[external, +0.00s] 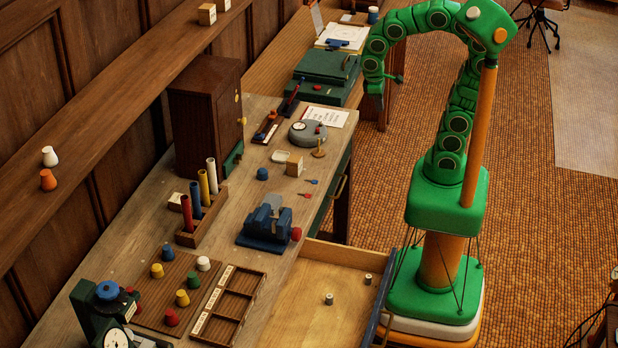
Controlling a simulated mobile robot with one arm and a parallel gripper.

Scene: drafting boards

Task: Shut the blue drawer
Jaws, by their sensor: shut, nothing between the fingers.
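The blue drawer (379,305) is pulled out from the front of the wooden workbench, at the lower middle of the external view. Its blue front stands close to the left side of my base. My gripper (378,118) hangs at the end of my green arm near the far end of the bench. It is shut and empty, well away from the drawer. The arm's curve partly hides the gripper's details, and the drawer's lower front is cut off by the picture edge.
The workbench (130,238) holds a blue vise (268,222), a peg rack (200,212), a wooden compartment tray (228,306) and a dark cabinet (205,115). A green case (325,66) sits near my gripper. The floor right of my base is largely clear.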

